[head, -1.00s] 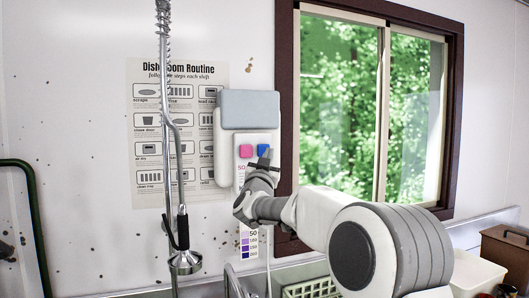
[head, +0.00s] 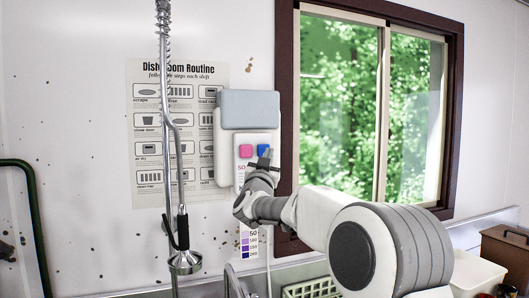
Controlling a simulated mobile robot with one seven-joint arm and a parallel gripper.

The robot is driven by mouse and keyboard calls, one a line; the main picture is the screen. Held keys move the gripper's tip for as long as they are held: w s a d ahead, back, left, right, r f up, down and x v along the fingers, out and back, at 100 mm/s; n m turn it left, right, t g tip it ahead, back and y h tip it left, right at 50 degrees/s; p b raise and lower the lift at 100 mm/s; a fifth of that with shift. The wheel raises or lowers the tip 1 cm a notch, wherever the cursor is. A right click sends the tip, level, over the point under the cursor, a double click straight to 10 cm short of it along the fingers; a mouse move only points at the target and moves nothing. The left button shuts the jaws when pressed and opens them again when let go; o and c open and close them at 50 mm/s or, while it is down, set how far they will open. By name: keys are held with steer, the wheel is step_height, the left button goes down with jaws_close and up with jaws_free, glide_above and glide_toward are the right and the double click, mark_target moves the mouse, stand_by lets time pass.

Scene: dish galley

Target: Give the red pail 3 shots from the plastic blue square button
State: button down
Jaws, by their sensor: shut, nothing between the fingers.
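A wall dispenser (head: 249,110) with a grey-blue top hangs left of the window. I cannot tell whether the tips touch or press the button. The red pail is not in view.
A sprayer (head: 184,262) hangs on a spring hose in front of a poster (head: 170,110). Below are a green rack (head: 312,289), a white tub (head: 478,271) and a brown box (head: 506,248) at the right. A dark green rail (head: 38,215) stands at the left.

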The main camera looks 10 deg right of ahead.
steer(key=shift+w+a, duration=0.1)
steer(key=shift+w, duration=0.35)
steer(key=shift+w+a+p, duration=0.15)
steer(key=shift+w+p, duration=0.5)
steer(key=shift+w, duration=0.05)
stand_by(1.1)
steer(key=shift+s, duration=0.1)
steer(key=shift+s+d+b, duration=0.25)
steer(key=shift+s+b, duration=0.75)
steer(key=shift+b, duration=0.05)
steer(key=shift+w, duration=0.4)
